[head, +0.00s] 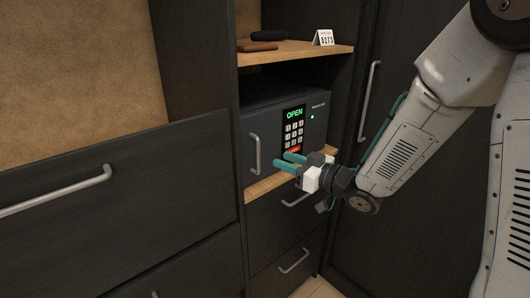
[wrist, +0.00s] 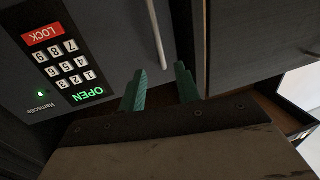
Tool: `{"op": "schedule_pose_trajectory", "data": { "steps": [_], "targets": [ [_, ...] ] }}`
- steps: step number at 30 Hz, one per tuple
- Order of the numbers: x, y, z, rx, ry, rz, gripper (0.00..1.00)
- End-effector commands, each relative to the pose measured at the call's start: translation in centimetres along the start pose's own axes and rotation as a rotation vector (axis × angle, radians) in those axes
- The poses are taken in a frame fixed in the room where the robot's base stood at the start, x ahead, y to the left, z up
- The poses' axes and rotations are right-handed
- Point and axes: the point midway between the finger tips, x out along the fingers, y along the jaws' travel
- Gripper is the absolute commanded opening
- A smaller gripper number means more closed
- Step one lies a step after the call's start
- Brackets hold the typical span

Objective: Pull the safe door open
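A dark grey safe (head: 265,122) sits on a wooden shelf in the cabinet. Its door looks closed, and its keypad display (head: 294,114) glows green with "OPEN". A vertical silver handle (head: 255,154) is on the left part of the door. My gripper (head: 289,157) is in front of the door, to the right of the handle and below the keypad, with its green fingers pointing left. In the wrist view the fingers (wrist: 160,87) are apart with nothing between them. The handle (wrist: 156,32) shows just beyond the fingertips, apart from them, and the keypad (wrist: 68,68) is at the left.
An upper shelf (head: 285,53) holds a dark item, a brown item and a small card reading "5173" (head: 323,38). Drawers with bar handles (head: 294,261) are below the safe. A large drawer front (head: 115,185) is at the left, and a tall cabinet door handle (head: 369,100) is at the right.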

Motion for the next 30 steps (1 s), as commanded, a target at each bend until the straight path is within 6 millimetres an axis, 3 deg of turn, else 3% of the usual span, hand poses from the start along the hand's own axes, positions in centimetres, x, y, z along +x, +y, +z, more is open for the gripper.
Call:
{"op": "schedule_pose_trajectory", "data": {
  "steps": [5, 15, 27, 30],
  "targets": [
    [1.6, -0.1, -0.3, 0.007, 0.015, -0.006, 0.33],
    [6.7, -0.1, -0.4, 0.007, 0.013, -0.003, 0.33],
    [7.8, -0.1, -0.4, 0.007, 0.012, -0.001, 0.33],
    [7.7, -0.1, -0.4, 0.007, 0.012, -0.001, 0.07]
  ]
}}
